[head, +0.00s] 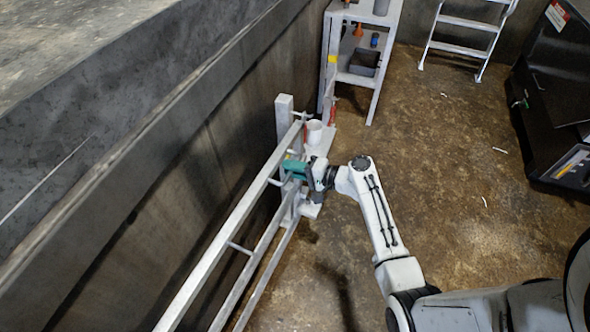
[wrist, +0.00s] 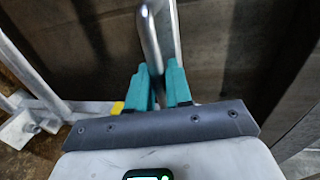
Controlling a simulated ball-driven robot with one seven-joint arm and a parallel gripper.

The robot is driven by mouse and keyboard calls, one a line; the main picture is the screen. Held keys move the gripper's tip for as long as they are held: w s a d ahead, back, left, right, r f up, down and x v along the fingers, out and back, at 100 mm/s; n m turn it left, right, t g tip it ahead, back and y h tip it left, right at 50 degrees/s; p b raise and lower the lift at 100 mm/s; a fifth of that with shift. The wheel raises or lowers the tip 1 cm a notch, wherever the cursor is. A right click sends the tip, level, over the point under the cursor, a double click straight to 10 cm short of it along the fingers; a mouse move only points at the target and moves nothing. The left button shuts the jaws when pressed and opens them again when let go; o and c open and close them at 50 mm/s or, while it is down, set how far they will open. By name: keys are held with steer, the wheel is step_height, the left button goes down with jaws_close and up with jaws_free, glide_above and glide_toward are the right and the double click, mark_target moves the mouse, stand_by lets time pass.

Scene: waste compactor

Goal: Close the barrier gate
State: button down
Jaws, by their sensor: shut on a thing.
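The barrier gate (head: 213,255) is a set of pale metal rails joined by short crosspieces. It runs from the bottom left of the head view up to a white post (head: 285,118) by the concrete wall. My gripper (head: 293,168) is at the post end of the gate, its teal fingers on the gate's metalwork. In the wrist view my gripper (wrist: 160,78) is shut on a bent metal bar (wrist: 149,38) of the gate, which rises between the two fingers. The fingers hide the bar's lower part.
A concrete wall (head: 190,130) runs close behind the gate. A white shelf stand (head: 362,80) with small items stands beyond the post. A white ladder (head: 465,45) and a black machine (head: 560,100) are farther right. The brown floor (head: 450,170) between is mostly free.

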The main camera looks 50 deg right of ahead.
mark_target(279, 162)
steer(key=shift+n+y, duration=0.5)
steer(key=shift+y, duration=0.2)
steer(key=b+x, duration=0.1)
steer(key=x, duration=0.1)
steer(key=b+x, duration=0.1)
steer(key=x, duration=0.3)
steer(key=shift+w+d+r+b, duration=0.25)
steer(key=shift+d+r+b, duration=0.05)
steer(key=shift+r+b, duration=0.1)
steer(key=shift+w+a+r, duration=0.1)
steer(key=shift+w+r, duration=0.1)
steer(key=c, duration=1.2)
jaws_free()
steer(key=shift+w+a, duration=0.1)
steer(key=shift+c, duration=0.2)
steer(key=v, duration=1.1)
steer(key=shift+w+r, duration=0.1)
